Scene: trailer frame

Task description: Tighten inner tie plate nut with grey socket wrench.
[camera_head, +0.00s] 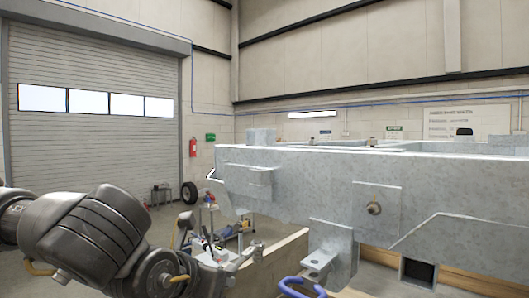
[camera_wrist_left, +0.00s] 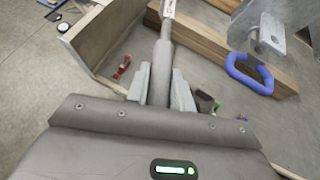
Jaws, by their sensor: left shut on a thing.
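My left gripper (camera_wrist_left: 160,92) is shut on the grey handle of the socket wrench (camera_wrist_left: 162,65). The wrench points away from the gripper, and its lighter head end (camera_wrist_left: 168,8) runs to the top edge of the left wrist view. In the head view my left arm comes in low from the left, below the galvanized trailer frame (camera_head: 290,185). A nut on a bolt end (camera_head: 374,208) sits on a square plate (camera_head: 392,200) on the frame's side, well apart from the arm. I cannot tell whether this is the inner tie plate nut. My right gripper is not seen.
A blue loop (camera_head: 300,288) hangs by a steel bracket (camera_head: 328,250) under the frame; it also shows in the left wrist view (camera_wrist_left: 250,78). A wooden box (camera_wrist_left: 108,35) with small items stands below the wrench. Open floor (camera_wrist_left: 45,85) lies left of it.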

